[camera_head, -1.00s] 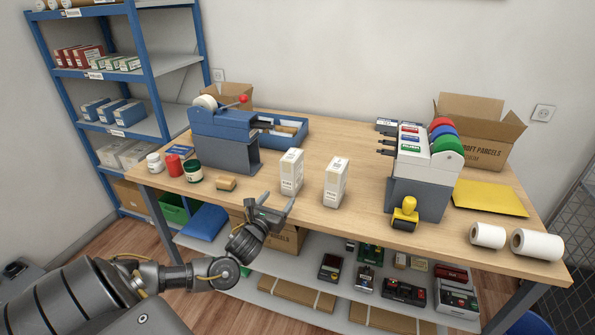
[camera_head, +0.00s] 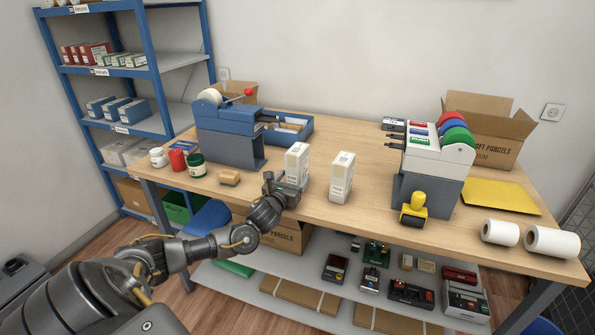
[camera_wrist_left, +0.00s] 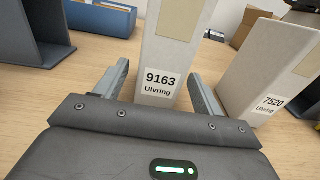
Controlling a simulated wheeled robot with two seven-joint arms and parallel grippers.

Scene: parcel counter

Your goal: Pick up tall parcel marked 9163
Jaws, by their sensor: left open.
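Two tall white parcels stand upright on the wooden counter. The left one (camera_head: 297,163) carries a label that reads 9163 Ulvring in the left wrist view (camera_wrist_left: 172,55). The other parcel (camera_head: 342,177) stands to its right, marked 7520 Ulvring in the left wrist view (camera_wrist_left: 270,75). My left gripper (camera_head: 287,183) is at the parcel marked 9163, at its lower part. In the left wrist view its open fingers (camera_wrist_left: 158,84) stand one on each side of this parcel, with a visible gap at the left finger. My right gripper is not seen.
A blue-grey machine (camera_head: 228,135) stands behind left, with jars and a sponge-like block (camera_head: 229,178) near it. A label dispenser (camera_head: 432,165) and yellow roller (camera_head: 413,208) stand to the right. The counter (camera_head: 365,140) is clear behind the parcels.

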